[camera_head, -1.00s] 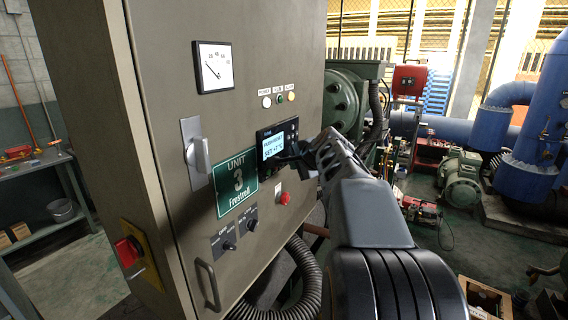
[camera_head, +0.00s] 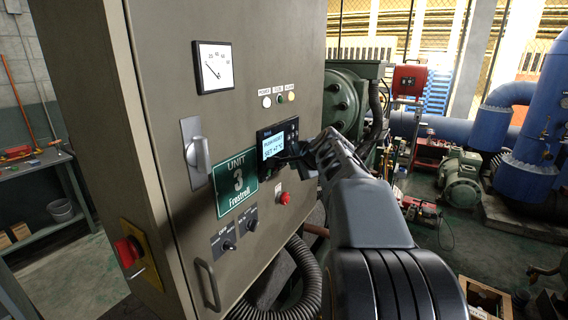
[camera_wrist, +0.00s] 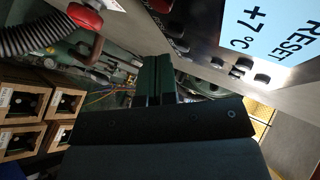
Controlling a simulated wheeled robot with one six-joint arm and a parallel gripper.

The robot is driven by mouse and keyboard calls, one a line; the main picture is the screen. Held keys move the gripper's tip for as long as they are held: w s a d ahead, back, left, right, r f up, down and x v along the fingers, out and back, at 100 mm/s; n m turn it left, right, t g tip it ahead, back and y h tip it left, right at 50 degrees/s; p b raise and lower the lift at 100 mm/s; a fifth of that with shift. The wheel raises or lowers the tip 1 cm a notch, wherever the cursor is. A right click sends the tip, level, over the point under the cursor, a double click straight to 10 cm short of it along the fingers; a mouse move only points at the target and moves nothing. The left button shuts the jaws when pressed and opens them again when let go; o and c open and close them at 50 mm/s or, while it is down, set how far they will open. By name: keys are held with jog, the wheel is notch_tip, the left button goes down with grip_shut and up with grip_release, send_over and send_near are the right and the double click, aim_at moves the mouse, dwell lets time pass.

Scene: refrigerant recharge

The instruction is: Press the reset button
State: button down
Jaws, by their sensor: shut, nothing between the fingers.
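A dark controller (camera_head: 277,142) with a lit blue display is on the grey cabinet door; in the wrist view its display (camera_wrist: 268,28) reads "RESET" and "+7°C", with several small dark buttons (camera_wrist: 240,66) along its edge. A red round button (camera_head: 284,198) sits lower right of it; it also shows at the top left of the wrist view (camera_wrist: 86,14). I cannot tell from lettering which button is the reset. My gripper (camera_head: 287,158) is shut and empty, its tip close in front of the controller's lower edge. In the wrist view my fingers (camera_wrist: 155,62) point toward the panel; contact cannot be told.
The door has a gauge (camera_head: 213,67), a grey rotary handle (camera_head: 197,153), a green "Unit 3" plate (camera_head: 236,184), two black knobs (camera_head: 229,244) and small lamps (camera_head: 279,98). A ribbed hose (camera_head: 300,280) hangs below. A red switch (camera_head: 128,251) is on the cabinet's side.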

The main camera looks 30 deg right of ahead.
jog(key=shift+w+a, duration=0.1)
jog(key=shift+w+a, duration=0.15)
jog(key=shift+w, duration=0.1)
jog(key=shift+w+a+p, duration=0.15)
jog(key=shift+w+p, duration=0.15)
dwell(0.8)
jog(key=shift+s, duration=0.1)
jog(key=shift+s+d+b, duration=0.35)
jog(key=shift+s+b, duration=0.1)
jog(key=shift+s, duration=0.15)
dwell(0.3)
jog(key=shift+s+d+b, duration=0.4)
jog(key=shift+s, duration=0.35)
jog(key=shift+s+d+b, duration=0.4)
jog(key=shift+s, duration=0.3)
jog(key=shift+s+d+b, duration=0.4)
jog(key=shift+s, duration=0.35)
